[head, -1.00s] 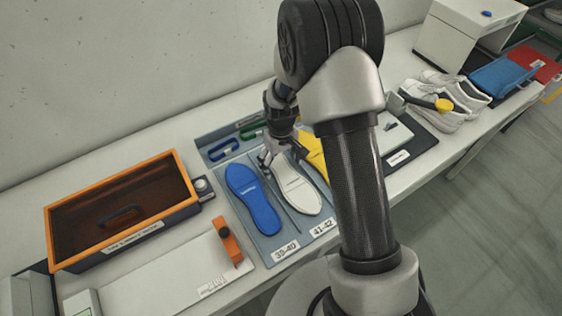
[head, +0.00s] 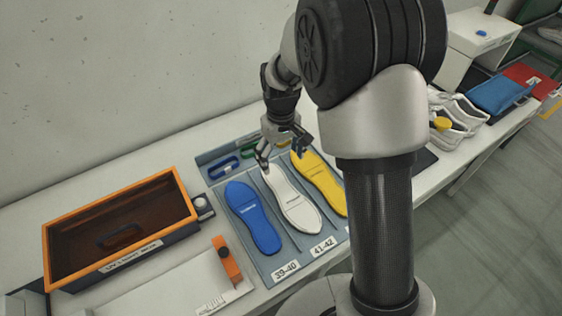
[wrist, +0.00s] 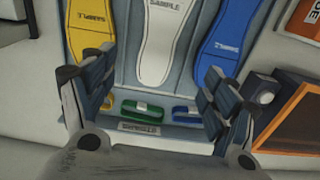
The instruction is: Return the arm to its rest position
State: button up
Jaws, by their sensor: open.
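My gripper (head: 283,153) is open and empty in the head view, above the back end of the blue-grey insole tray (head: 282,266). In the wrist view my gripper (wrist: 148,92) has its two fingers spread wide with nothing between them. In the tray lie a blue insole (head: 252,216), a white insole (head: 292,200) and a yellow insole (head: 318,182). The wrist view shows the white insole (wrist: 166,40) beyond the fingers. My arm covers part of the scene to the right of the tray.
An orange-rimmed box (head: 48,262) stands at the left, with a white measuring board (head: 165,290) in front. White shoes (head: 458,118), a blue folder (head: 500,92) and a red one (head: 530,78) lie at the right. Wall is behind the bench.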

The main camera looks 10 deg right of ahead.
jog(key=shift+r, duration=0.1)
dwell(0.3)
jog(key=s+d+r+m+t, duration=0.1)
jog(key=s+r, duration=0.4)
jog(key=r, duration=0.2)
jog(key=s+r+t, duration=0.1)
jog(key=s+r, duration=0.5)
jog(key=r, duration=0.2)
jog(key=s+r+m+t, duration=0.2)
jog(key=s+r, duration=0.1)
jog(key=s, duration=1.1)
jog(key=shift+s+d+r+t, duration=0.25)
jog(key=shift+d+r+t, duration=0.05)
jog(key=shift+d, duration=0.05)
